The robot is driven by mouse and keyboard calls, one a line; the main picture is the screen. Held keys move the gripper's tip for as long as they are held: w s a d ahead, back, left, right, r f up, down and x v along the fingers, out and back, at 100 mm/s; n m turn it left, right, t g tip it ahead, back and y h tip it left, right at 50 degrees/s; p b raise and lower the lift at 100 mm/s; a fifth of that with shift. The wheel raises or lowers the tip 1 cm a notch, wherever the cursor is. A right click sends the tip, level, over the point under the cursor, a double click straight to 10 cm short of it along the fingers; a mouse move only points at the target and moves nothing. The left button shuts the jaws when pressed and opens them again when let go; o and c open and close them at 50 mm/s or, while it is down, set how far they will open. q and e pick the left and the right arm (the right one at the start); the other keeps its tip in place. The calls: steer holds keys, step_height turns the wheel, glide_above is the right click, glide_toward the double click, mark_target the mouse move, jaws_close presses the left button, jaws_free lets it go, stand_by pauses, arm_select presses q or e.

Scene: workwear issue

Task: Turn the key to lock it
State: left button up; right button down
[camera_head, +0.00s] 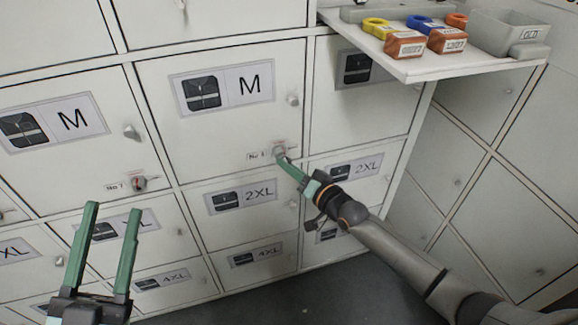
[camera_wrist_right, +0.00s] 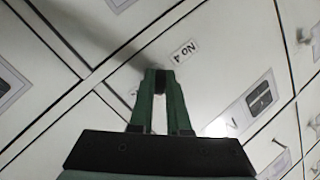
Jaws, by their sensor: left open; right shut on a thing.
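The middle locker door (camera_head: 222,120) is marked M and has a round lock (camera_head: 279,151) near its lower right corner, beside a small number plate. My right gripper (camera_head: 284,159) reaches in from the lower right with its fingertips at this lock. In the right wrist view its green fingers (camera_wrist_right: 161,85) are shut on a small dark thing, taken to be the key. Most of the key is hidden between the fingers, and its turn angle cannot be told. The plate (camera_wrist_right: 185,52) there reads No 4. My left gripper (camera_head: 114,208) is open and empty before the lower left lockers.
Another lock (camera_head: 139,183) is on the left M door. Round knobs (camera_head: 292,100) stick out from the doors. Dark floor lies below.

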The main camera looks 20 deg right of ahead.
steer(key=shift+w+a+r, duration=0.1)
steer(key=shift+w+r, duration=0.05)
steer(key=shift+r, duration=0.25)
steer(key=c, duration=0.8)
jaws_free()
steer(key=shift+f, duration=0.1)
steer(key=shift+w, duration=0.1)
steer(key=shift+w+f, duration=0.1)
steer(key=shift+f, duration=0.15)
steer(key=o, duration=0.3)
steer(key=shift+s, duration=0.2)
